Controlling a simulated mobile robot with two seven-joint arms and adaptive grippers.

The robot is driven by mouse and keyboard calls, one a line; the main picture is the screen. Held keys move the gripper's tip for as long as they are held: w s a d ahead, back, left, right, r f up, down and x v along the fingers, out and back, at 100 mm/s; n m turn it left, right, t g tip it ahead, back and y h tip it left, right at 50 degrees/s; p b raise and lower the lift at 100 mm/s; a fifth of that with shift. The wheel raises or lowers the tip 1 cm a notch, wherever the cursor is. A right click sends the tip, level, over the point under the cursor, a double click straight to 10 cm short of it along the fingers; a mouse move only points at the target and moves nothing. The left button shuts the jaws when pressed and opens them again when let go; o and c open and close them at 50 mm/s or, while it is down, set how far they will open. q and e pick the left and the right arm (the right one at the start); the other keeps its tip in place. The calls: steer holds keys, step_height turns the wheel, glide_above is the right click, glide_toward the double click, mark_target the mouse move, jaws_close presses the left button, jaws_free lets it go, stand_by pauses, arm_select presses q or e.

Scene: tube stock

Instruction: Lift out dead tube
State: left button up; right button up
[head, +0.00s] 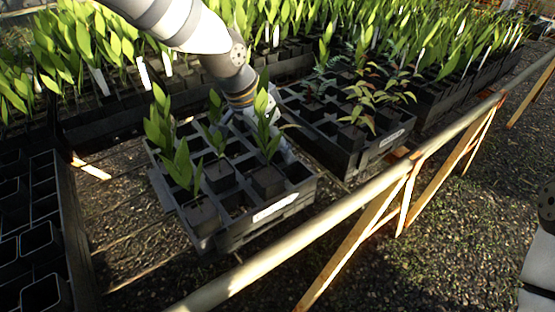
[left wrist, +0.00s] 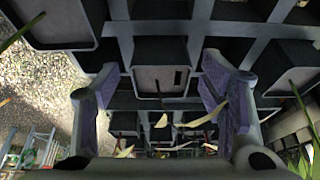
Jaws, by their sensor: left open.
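A black tray (head: 262,212) with a white label holds several black tubes, some with green plants, and has empty cells. My left arm reaches down over its back part; its gripper is largely hidden behind leaves in the head view. In the left wrist view my left gripper (left wrist: 158,78) is open, with purple pads on either side of a dark square tube (left wrist: 160,62). I see no contact between pads and tube. Pale withered leaves (left wrist: 205,117) show just below this tube in the picture; they look like the dead plant. My right gripper is not in view.
A second tray (head: 345,158) with reddish and green seedlings stands close to the right. Empty black pots (head: 40,240) fill a tray at the left. A pale rail (head: 350,205) runs along the front. Dense green plants stand behind.

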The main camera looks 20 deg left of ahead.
arm_select(q)
steer(key=shift+w+d+f, duration=0.1)
steer(key=shift+w+f, duration=0.1)
steer(key=shift+f, duration=0.2)
steer(key=shift+r, duration=0.2)
steer(key=shift+c, duration=1.3)
jaws_close()
